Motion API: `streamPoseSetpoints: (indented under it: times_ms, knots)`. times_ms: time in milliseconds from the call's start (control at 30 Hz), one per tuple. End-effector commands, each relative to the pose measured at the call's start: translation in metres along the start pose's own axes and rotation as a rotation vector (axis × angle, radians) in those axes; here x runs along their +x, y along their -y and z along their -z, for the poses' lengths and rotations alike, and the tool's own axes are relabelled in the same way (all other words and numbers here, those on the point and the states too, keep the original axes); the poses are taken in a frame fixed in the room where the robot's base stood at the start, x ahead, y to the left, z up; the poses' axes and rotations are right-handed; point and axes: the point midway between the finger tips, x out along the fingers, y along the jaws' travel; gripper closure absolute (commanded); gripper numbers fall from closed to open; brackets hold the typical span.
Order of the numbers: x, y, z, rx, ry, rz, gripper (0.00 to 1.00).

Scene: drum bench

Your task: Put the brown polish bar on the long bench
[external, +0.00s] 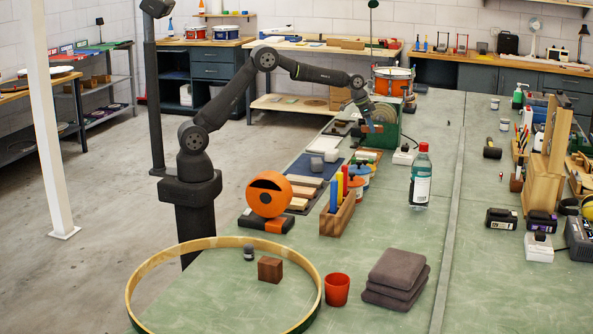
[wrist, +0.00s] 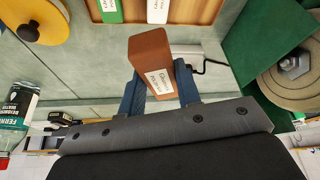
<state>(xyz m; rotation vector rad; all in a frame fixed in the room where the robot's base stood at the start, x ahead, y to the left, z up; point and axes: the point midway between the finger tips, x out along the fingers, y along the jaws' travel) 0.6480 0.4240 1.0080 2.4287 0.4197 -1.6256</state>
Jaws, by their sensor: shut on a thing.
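The brown polish bar (wrist: 152,62), a reddish-brown block with a white label, is held between the two blue fingers of my gripper (wrist: 160,88) in the wrist view. In the external view my gripper (external: 371,126) is over the far part of the long green-topped bench (external: 445,270), beside the green buffing machine (external: 388,133). The bar is too small there to make out clearly. The wrist view shows the bar above the bench, near a wooden tray (wrist: 205,10) that holds a green bar and a white bar.
The green machine with its round wheel (wrist: 290,85) is close on the right in the wrist view. A yellow-lidded tin (wrist: 38,20) is at upper left. In the external view a clear bottle (external: 420,178) stands nearer. The bench strip beyond the bottle is mostly clear.

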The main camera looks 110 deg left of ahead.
Motion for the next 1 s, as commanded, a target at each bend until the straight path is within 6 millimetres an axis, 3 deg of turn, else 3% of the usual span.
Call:
streamPoseSetpoints:
  times_ms: [33, 100, 333, 600, 1000]
  knots:
    - [0.003, 0.021, 0.002, -0.014, -0.002, 0.006, 0.99]
    - [0.004, 0.042, 0.003, -0.025, -0.003, 0.011, 0.99]
    - [0.008, 0.088, 0.003, -0.049, -0.006, 0.02, 0.99]
    - [0.046, 0.087, -0.012, -0.048, -0.003, 0.018, 0.99]
    - [0.075, 0.086, -0.024, -0.047, -0.004, 0.019, 0.99]
